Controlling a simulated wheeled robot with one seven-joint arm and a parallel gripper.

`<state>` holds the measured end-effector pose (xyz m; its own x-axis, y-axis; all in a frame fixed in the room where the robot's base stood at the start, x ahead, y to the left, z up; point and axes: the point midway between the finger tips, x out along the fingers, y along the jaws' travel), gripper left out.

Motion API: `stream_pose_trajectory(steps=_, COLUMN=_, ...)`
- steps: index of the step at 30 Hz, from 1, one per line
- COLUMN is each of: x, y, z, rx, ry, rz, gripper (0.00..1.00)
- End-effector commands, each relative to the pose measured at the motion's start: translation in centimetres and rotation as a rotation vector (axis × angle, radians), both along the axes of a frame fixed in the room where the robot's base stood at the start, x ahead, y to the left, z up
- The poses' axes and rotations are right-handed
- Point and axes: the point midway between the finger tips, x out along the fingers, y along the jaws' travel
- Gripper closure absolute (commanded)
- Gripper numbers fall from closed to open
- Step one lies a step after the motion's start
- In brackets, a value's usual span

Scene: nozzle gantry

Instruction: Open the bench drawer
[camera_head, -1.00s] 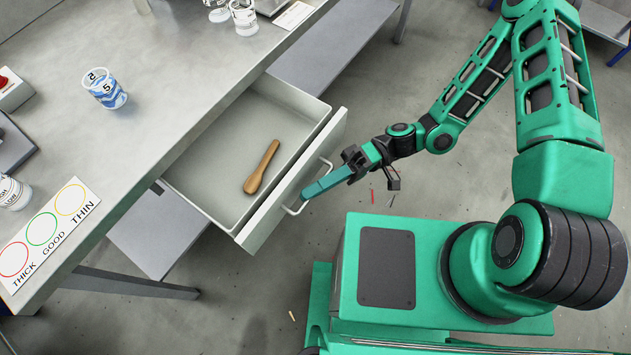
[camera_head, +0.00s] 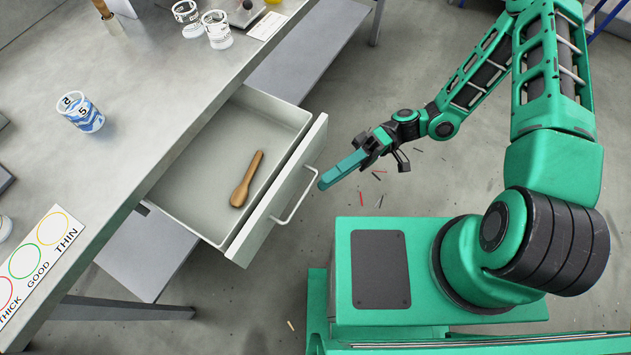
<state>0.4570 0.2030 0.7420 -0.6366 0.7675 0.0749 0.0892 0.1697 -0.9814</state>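The bench drawer (camera_head: 285,190) is pulled well out from under the grey bench. A wooden spoon-shaped tool (camera_head: 246,180) lies on its floor. A curved metal handle (camera_head: 297,200) is on the drawer's front. My gripper (camera_head: 324,184) is just to the right of the handle, with a visible gap between them. A teal finger points toward the handle. From this angle I cannot tell whether the fingers are apart, and nothing shows held in them.
The bench top (camera_head: 160,95) holds a blue-patterned cup (camera_head: 81,112), two more cups at the back, and a card with coloured rings (camera_head: 38,258). A lower shelf (camera_head: 150,255) runs under the bench. The floor right of the drawer has small scraps.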

Motion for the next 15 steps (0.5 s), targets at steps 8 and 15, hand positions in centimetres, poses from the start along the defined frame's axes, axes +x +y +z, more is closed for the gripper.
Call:
stream_pose_trajectory(steps=8, x=1.4, y=-1.7, z=-0.2, rx=0.000, ry=0.000, rz=0.001, gripper=0.74)
stream_pose_trajectory(steps=15, x=1.5, y=-1.8, z=-0.2, rx=-0.001, ry=0.001, rz=0.001, gripper=0.74)
